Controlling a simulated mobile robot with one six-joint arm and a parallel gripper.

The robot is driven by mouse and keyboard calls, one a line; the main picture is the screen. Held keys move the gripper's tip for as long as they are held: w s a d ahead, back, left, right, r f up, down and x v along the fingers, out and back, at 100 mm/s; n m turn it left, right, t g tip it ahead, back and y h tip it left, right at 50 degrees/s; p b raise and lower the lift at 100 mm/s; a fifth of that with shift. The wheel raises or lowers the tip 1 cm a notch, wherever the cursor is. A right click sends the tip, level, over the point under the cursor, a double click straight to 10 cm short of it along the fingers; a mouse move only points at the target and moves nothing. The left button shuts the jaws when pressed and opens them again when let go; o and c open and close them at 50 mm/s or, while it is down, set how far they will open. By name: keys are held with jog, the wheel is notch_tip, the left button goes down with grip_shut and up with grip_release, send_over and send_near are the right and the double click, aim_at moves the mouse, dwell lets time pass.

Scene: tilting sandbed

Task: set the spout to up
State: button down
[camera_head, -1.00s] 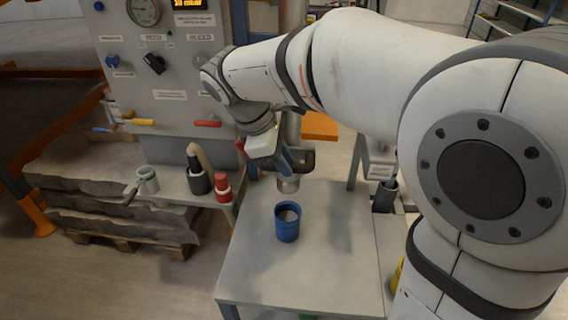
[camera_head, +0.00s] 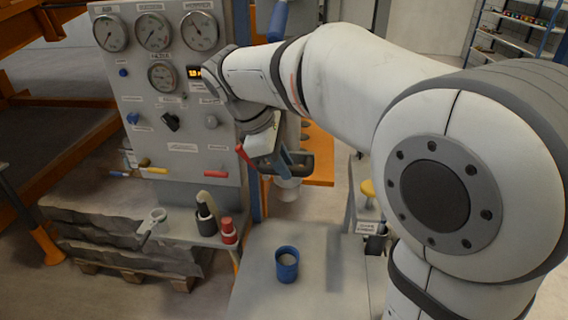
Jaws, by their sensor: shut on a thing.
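My gripper (camera_head: 283,163) is above the back of the small table, in front of the right edge of the panel. It is shut on a dark-handled vessel (camera_head: 288,190), whose pale round lower part shows below the jaws. The rest of the vessel is hidden by the gripper, and I cannot tell its tilt. I cannot tell for sure which part is the spout. A pale tube (camera_head: 207,200) leans out of a black holder beside the panel's foot.
A blue cup (camera_head: 287,265) stands on the small table (camera_head: 255,290). A red-and-white cylinder (camera_head: 229,232) stands on the ledge left of it. The grey panel (camera_head: 190,140) carries gauges, knobs, a yellow lever (camera_head: 153,170) and a red lever (camera_head: 215,174).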

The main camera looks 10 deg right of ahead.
jog(key=shift+r, duration=0.1)
jog(key=c, duration=1.3)
grip_release()
jog(key=b+v, duration=0.1)
jog(key=v, duration=0.6)
jog(key=shift+r, duration=0.35)
jog(key=shift+a, duration=0.1)
